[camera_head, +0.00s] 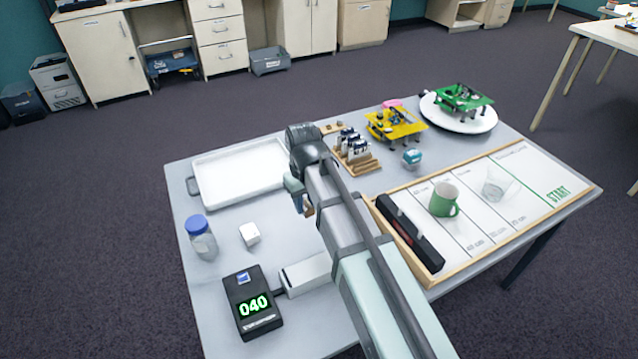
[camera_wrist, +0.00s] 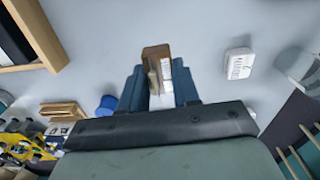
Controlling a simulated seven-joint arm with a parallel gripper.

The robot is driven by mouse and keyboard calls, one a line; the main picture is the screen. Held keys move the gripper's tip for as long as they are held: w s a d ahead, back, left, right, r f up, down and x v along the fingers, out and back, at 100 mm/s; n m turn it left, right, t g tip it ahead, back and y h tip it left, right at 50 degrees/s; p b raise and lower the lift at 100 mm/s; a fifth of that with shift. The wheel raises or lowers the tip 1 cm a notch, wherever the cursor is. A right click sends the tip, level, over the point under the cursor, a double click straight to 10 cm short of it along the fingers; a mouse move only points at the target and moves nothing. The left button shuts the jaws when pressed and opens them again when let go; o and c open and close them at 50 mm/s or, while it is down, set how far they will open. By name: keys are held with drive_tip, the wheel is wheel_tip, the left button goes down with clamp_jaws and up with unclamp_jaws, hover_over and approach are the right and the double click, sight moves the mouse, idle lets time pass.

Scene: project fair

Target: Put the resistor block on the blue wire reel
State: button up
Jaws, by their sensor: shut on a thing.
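The resistor block (camera_wrist: 155,56), brown with a pale label on its side, is held between the two blue-grey fingers of my gripper (camera_wrist: 159,80) in the wrist view. In the head view my gripper (camera_head: 300,199) is over the table left of the middle, and only a sliver of the brown block (camera_head: 309,211) shows. The blue wire reel (camera_wrist: 107,104) stands on the table to the left of the gripper in the wrist view, apart from the block and partly cut off by the gripper body. In the head view I cannot make out the reel; my arm seems to hide it.
A white tray (camera_head: 240,171), a blue-lidded jar (camera_head: 202,242), a white box (camera_head: 250,234) and a meter reading 040 (camera_head: 253,303) lie left of my arm. A wooden rack (camera_head: 362,166) stands behind.

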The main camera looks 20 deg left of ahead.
drive_tip(key=w+r+m, duration=0.1)
drive_tip(key=w+r, duration=0.2)
drive_tip(key=w, duration=1.9)
drive_tip(key=shift+s+a+f, duration=0.1)
drive_tip(key=shift+a+f, duration=0.05)
drive_tip(key=shift+f, duration=2.05)
drive_tip(key=shift+s+a+f, duration=0.1)
drive_tip(key=shift+a+f, duration=0.05)
drive_tip(key=shift+f, duration=2.05)
drive_tip(key=shift+f, duration=0.15)
drive_tip(key=o, duration=1)
drive_tip(key=shift+o, duration=0.2)
wheel_tip(320, 180, up, 12)
